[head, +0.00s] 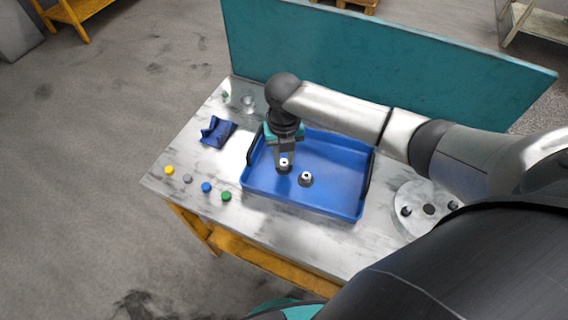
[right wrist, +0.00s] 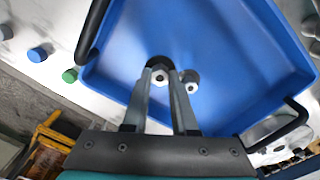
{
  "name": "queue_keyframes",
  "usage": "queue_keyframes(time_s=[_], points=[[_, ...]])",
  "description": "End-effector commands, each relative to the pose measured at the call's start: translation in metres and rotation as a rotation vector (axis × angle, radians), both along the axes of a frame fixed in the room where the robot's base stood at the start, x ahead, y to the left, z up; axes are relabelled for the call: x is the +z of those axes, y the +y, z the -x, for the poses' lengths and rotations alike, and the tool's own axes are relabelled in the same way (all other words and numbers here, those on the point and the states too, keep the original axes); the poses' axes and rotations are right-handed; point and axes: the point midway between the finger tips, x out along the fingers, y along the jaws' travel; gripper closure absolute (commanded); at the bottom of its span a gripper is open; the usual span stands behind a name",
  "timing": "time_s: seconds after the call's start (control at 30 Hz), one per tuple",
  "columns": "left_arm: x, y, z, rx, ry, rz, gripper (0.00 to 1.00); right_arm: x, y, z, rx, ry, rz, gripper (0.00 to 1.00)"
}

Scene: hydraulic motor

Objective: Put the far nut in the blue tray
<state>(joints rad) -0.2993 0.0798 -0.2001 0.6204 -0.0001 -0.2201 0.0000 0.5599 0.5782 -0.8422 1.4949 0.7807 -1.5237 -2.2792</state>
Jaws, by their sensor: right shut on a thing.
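The blue tray (head: 330,196) lies on the table with black handles at its left and right ends. My right gripper (head: 285,162) points down into the tray's left part and is shut on a dark nut with a pale centre (head: 284,164). The held nut also shows between the fingertips in the right wrist view (right wrist: 160,75). I cannot tell whether it touches the tray floor. A second similar nut (head: 306,179) stands in the tray just to the right, also visible in the right wrist view (right wrist: 191,84). My left gripper is not in view.
A round metal plate (head: 420,196) with dark parts on it stands right of the tray. Yellow (head: 169,170), grey, blue and green caps line the table's front left. A teal panel (head: 370,70) stands behind.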

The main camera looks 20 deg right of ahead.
Motion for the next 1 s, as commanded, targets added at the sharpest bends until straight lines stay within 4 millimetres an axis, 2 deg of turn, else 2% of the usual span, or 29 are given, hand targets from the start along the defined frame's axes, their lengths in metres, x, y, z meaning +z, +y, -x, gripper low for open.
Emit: queue_keyframes(time_s=[0.03, 0.1, 0.2, 0.6, 0.63, 0.87, 1.0], points=[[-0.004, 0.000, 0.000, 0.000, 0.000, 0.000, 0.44, -0.012, 0.000, 0.001, -0.002, 0.006, 0.000, 1.00], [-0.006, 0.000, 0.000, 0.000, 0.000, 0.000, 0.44, -0.022, 0.000, 0.001, -0.002, 0.004, -0.001, 1.00], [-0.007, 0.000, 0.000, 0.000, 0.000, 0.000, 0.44, -0.029, 0.000, 0.000, 0.000, 0.002, 0.000, 1.00], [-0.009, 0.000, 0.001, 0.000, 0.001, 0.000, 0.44, -0.033, 0.000, 0.000, -0.001, 0.001, 0.000, 1.00], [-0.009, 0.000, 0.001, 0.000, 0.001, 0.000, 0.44, -0.033, 0.000, 0.000, -0.001, 0.001, 0.000, 0.72], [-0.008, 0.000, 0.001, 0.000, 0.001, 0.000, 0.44, -0.032, 0.000, 0.000, 0.000, 0.002, 0.000, 0.46], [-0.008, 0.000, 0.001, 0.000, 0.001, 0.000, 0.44, -0.032, 0.000, 0.000, 0.000, 0.002, 0.000, 0.44]])
